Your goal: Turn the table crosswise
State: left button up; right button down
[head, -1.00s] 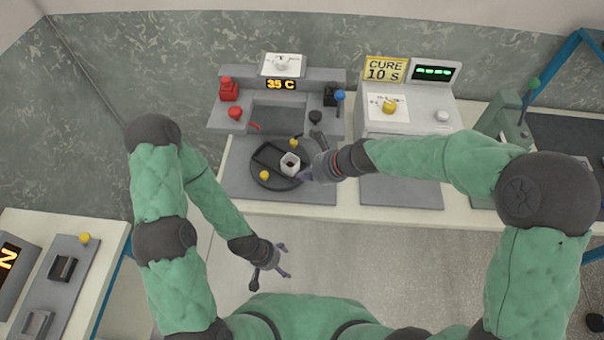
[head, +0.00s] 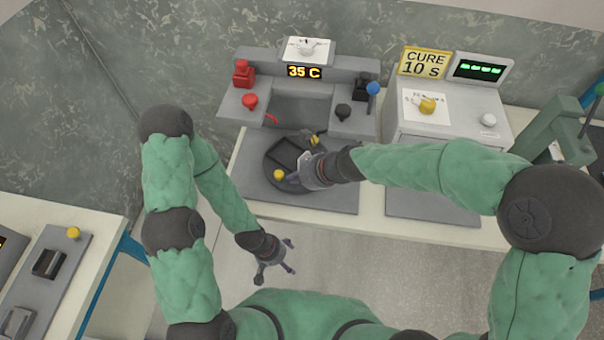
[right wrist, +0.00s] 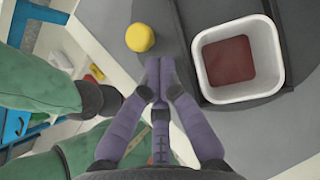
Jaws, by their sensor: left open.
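The table is a dark round turntable (head: 270,161) set in a grey plate, with yellow knobs at its rim: a near knob (head: 278,174) and a far knob (head: 314,140). A white square cup (right wrist: 203,75) with dark red contents stands on it, mostly hidden by my right gripper in the head view. My right gripper (head: 292,179) is over the near side of the turntable, fingers together and empty. In the right wrist view its fingertips (right wrist: 160,68) lie between a yellow knob (right wrist: 140,38) and the cup, apart from both. My left gripper (head: 289,256) is open and empty, in front of the bench.
Behind the turntable stands a grey station with a 35 C display (head: 304,72), red knob (head: 250,100) and black knob (head: 343,111). A CURE 10 S machine (head: 450,115) stands to the right. Another bench (head: 100,225) is at left. Open floor lies in front.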

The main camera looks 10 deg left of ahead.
aim_at(279, 173)
jog(key=shift+a, duration=0.25)
jog(key=shift+a+m+t+h+p, duration=0.3)
jog(key=shift+a+m+t+p, duration=0.3)
jog(key=shift+m, duration=0.3)
dwell(0.5)
jog(key=shift+a+r+m, duration=0.1)
jog(key=shift+a+m, duration=0.2)
jog(key=shift+w+a+m+t+h+p, duration=0.25)
jog(key=shift+a+m+t+h+p, duration=0.45)
jog(key=shift+m, duration=0.5)
jog(key=shift+w+a+m+t+h+p, duration=0.3)
jog(key=shift+a+m+h, duration=0.2)
jog(key=shift+m, duration=0.35)
jog(key=shift+w+a+m+t+h+p, duration=0.2)
jog(key=shift+w+a+m+t+h, duration=0.15)
jog(key=shift+a+m, duration=0.35)
jog(key=shift+w+a+m+t+h+p, duration=0.2)
jog(key=shift+w+m+h, duration=0.1)
jog(key=shift+m+h, duration=0.25)
jog(key=shift+w+a+m+t+h+p, duration=0.2)
jog(key=shift+w+m+h, duration=0.1)
jog(key=shift+m, duration=0.4)
jog(key=shift+w+a, duration=0.1)
jog(key=shift+w, duration=0.05)
jog(key=shift+w+a, duration=0.15)
jog(key=shift+w, duration=0.1)
